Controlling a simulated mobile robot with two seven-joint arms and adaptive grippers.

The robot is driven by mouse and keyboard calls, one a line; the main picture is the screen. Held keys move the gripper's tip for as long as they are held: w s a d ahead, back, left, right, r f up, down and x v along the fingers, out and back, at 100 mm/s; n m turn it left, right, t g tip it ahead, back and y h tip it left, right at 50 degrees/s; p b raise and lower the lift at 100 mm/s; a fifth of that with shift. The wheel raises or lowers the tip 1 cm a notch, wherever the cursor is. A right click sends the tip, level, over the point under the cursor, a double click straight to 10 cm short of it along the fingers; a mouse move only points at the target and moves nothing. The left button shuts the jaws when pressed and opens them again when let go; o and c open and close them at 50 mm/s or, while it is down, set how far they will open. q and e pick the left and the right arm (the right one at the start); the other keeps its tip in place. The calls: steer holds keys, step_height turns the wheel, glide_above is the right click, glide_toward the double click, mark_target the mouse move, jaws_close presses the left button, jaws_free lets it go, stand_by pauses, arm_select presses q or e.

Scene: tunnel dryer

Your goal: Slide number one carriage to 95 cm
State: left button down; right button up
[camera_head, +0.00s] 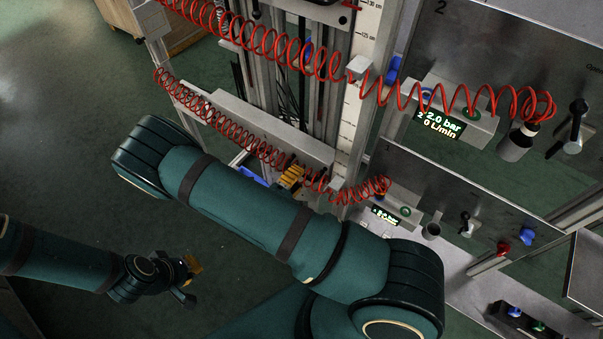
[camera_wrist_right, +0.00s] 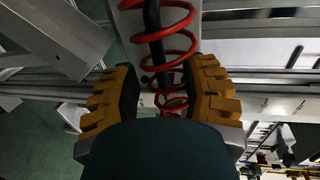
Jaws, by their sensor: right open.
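A vertical scale (camera_head: 348,115) runs down the rack, with 130 cm and 125 cm marked near its top. A lower grey crossbar (camera_head: 268,132), seemingly a carriage, sits behind a lower red coiled hose (camera_head: 222,122); its number is not readable. My right gripper (camera_head: 290,176) is mostly hidden behind my right arm, beside the crossbar's lower right end. In the right wrist view its yellow jaws (camera_wrist_right: 160,100) are open, with red coil and a black bar (camera_wrist_right: 152,35) seen beyond and between them. Contact cannot be told. My left gripper (camera_head: 184,280) hangs at lower left, away from the rack.
An upper red coil (camera_head: 275,45) spans the rack to a panel marked 2 (camera_head: 480,60), whose display (camera_head: 438,124) reads 2.0 bar. A lower panel (camera_head: 430,185) has knobs and a small unreadable display. Open green floor (camera_head: 60,120) lies at left.

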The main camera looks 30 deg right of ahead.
arm_select(q)
steer(key=shift+f, duration=0.1)
arm_select(e)
steer(key=shift+x, duration=1.45)
